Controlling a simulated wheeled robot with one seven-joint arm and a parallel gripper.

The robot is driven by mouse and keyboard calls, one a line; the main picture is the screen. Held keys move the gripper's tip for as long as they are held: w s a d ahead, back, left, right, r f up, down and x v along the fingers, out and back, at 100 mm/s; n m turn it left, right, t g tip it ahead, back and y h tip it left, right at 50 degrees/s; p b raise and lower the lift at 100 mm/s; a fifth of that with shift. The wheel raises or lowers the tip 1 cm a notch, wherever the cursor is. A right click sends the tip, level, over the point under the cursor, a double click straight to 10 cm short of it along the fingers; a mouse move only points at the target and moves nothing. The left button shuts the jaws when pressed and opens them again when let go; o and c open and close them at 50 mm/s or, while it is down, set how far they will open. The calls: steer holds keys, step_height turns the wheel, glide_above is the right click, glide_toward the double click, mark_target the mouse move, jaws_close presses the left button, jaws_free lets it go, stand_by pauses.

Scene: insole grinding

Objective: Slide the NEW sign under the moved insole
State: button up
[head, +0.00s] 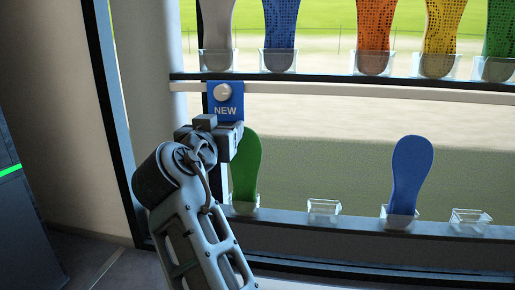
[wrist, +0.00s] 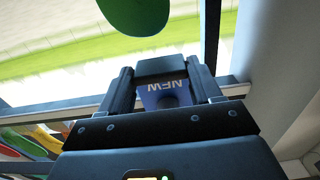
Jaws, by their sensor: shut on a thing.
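The NEW sign (head: 236,98) is a blue plate with white lettering and a round white knob. It is upright at the white rail in the head view, above the green insole. My gripper (head: 226,128) is at its lower edge and shut on it. In the wrist view the sign (wrist: 178,88) shows upside down between the fingers of my gripper (wrist: 163,84). The green insole (head: 246,165) stands in a clear holder on the lower shelf, partly hidden by my gripper; its rounded end also shows in the wrist view (wrist: 135,12). A blue insole (head: 410,170) stands further right.
The white rail (head: 350,93) runs below the upper shelf, which carries several insoles in clear holders. On the lower shelf, two clear holders (head: 324,209) (head: 471,220) are empty. A dark frame post (head: 112,110) and a beige wall are at left.

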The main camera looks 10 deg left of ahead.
steer(key=a+b, duration=0.1)
steer(key=a, duration=0.2)
steer(key=shift+a+r, duration=0.1)
steer(key=shift+a, duration=0.05)
steer(key=o, duration=1.5)
steer(key=shift+s+p, duration=0.35)
steer(key=shift+s, duration=3.55)
